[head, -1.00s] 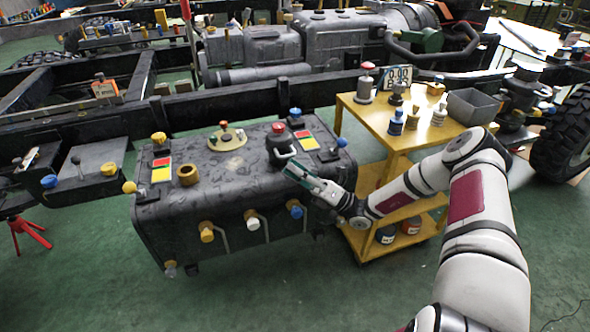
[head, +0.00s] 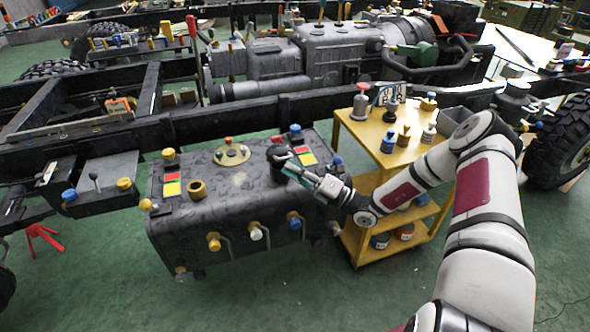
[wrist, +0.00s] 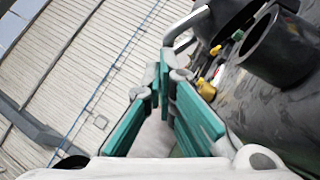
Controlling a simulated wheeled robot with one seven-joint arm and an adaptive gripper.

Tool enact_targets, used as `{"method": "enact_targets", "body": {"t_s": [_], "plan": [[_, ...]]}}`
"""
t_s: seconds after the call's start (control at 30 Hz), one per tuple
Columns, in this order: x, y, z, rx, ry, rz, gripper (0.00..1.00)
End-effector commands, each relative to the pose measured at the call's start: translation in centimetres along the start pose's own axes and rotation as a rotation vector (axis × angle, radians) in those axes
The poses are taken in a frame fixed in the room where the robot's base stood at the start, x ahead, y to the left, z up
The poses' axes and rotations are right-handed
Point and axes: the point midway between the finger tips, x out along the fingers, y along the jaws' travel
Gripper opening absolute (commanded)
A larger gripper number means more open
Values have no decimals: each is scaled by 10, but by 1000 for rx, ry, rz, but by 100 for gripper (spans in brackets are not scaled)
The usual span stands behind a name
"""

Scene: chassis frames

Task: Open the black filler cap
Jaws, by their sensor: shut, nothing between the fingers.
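The black filler cap (head: 277,155) sits at the right part of the top of the dark tank (head: 230,205). My gripper (head: 292,168) reaches in from the right and is close beside the cap in the head view. In the wrist view, its teal fingers (wrist: 164,82) are shut and empty. A black cylinder (wrist: 275,50) fills the upper right of the wrist view, and a dark rounded part with a grey handle (wrist: 186,27) shows near the fingertips. I cannot tell whether the fingers touch it.
A yellow cart (head: 362,135) with several bottles stands right, under my arm. Green floor lies open in front.

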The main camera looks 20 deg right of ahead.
Motion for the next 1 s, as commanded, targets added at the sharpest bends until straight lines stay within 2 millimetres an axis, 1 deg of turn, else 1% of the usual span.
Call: {"method": "enact_targets", "body": {"t_s": [0.03, 0.3, 0.43, 0.67, 0.83, 1.0], "plan": [[5, 11, 5, 25, 2, -27, 0], [28, 29, 27, 192, 3, -196, 0], [41, 34, 40, 279, 2, -283, 0], [64, 37, 63, 429, 2, -438, 0], [80, 36, 79, 539, 3, -549, 0], [92, 32, 91, 636, 3, -648, 0]]}}
